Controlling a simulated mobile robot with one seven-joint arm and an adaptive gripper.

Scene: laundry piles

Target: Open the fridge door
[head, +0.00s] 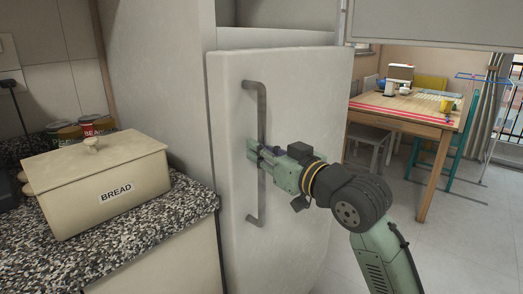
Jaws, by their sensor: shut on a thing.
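The fridge door (300,110) is a white, slightly rounded panel set in a pale cabinet. My gripper (256,156) reaches in from the right and is shut on the handle at about mid-height. The fingers hide a short stretch of the handle.
A granite counter (150,233) at the left holds a cream bread box (95,180) and several cans (97,125). A wooden dining table (400,113) with chairs stands at the back right. The tiled floor (465,240) at the right is clear.

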